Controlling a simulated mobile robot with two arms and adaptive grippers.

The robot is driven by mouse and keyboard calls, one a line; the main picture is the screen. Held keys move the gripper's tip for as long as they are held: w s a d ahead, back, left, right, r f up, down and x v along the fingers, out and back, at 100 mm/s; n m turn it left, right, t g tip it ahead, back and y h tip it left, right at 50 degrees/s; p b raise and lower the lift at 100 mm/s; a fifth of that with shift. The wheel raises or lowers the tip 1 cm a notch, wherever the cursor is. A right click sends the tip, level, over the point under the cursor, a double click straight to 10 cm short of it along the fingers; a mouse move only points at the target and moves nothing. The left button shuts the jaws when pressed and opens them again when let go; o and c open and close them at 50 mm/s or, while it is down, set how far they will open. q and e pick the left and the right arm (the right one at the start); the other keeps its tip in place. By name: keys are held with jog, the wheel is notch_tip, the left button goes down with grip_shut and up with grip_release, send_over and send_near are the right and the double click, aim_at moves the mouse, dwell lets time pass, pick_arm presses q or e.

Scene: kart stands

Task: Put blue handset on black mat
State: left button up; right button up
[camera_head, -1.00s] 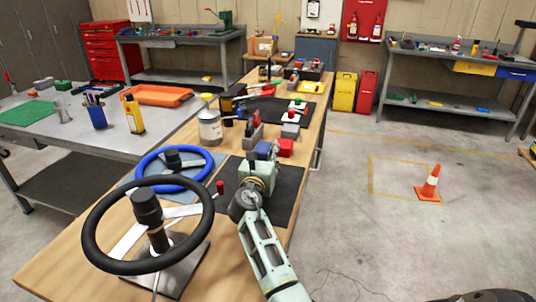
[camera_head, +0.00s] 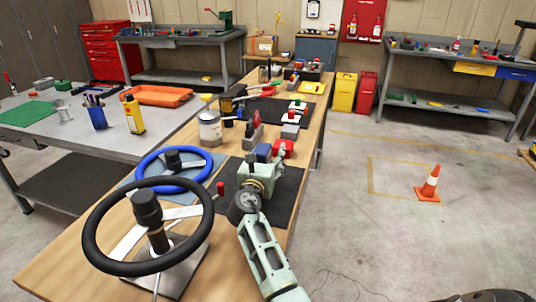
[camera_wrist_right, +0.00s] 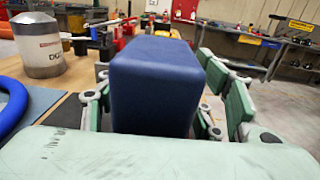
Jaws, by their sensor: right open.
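The blue handset (camera_head: 263,151) shows as a rounded blue block at the far edge of the near black mat (camera_head: 287,196). Whether it touches the mat is hidden by my gripper. In the right wrist view the handset (camera_wrist_right: 153,85) fills the middle and stands between the fingers. My right gripper (camera_head: 266,160) is open, with one finger on each side of the handset. A second black mat (camera_head: 268,110) lies farther along the wooden table. My left gripper is not in view.
A red block (camera_head: 283,148) sits just beyond the handset, with a grey and red tool (camera_head: 254,131) to its left. A blue steering wheel (camera_head: 174,169) and a black one (camera_head: 150,226) stand at the left. A tin (camera_head: 210,129) stands behind them.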

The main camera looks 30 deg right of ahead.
jog(key=shift+p+v, duration=1.95)
jog(key=shift+v, duration=3.8)
jog(key=shift+d, duration=0.1)
